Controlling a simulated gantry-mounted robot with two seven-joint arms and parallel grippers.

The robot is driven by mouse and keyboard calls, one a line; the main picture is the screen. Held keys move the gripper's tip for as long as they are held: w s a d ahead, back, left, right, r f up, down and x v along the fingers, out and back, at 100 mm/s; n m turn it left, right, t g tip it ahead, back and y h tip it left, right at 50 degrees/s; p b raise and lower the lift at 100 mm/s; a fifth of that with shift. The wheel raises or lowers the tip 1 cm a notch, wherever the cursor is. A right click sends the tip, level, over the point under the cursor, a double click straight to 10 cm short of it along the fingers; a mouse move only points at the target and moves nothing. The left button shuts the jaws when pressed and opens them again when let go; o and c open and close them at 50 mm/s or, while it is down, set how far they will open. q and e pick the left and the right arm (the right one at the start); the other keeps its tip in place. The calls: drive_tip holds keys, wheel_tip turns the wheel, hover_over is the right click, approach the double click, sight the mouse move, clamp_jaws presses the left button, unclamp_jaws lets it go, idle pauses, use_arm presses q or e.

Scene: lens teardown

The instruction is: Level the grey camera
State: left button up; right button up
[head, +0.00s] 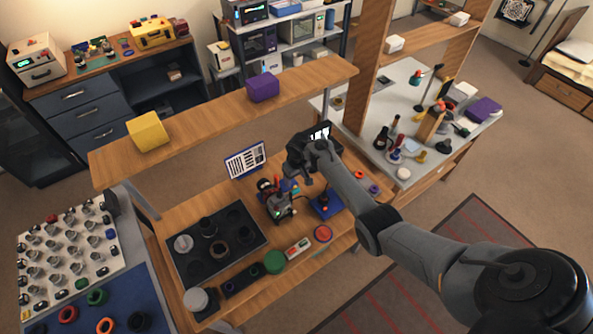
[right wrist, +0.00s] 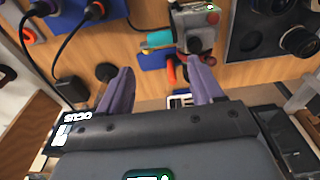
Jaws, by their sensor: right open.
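The grey camera (head: 281,208) stands on the wooden workbench, just right of the dark lens tray, among small blue and red parts. In the right wrist view, the grey camera (right wrist: 194,32) with its red button is at the top centre, beyond the fingertips. I cannot tell its exact tilt. My right gripper (head: 298,178) is above and behind the camera in the head view, apart from it. In the right wrist view its two purple-grey fingers (right wrist: 162,78) are spread with nothing gripped between them. My left gripper is not in view.
A dark tray (head: 184,259) with lens parts lies left of the camera. A blue stand (head: 326,212) is close on its right. A green round piece (head: 274,262) and red disc (head: 322,233) lie in front. A wooden shelf (head: 205,112) spans the bench's back.

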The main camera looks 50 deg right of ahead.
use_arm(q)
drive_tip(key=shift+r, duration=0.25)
use_arm(e)
drive_tip(key=r, duration=0.3)
drive_tip(key=shift+s+r, duration=0.1)
drive_tip(key=shift+s, duration=0.1)
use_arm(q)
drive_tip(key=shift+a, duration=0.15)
use_arm(e)
drive_tip(key=shift+s, duration=0.1)
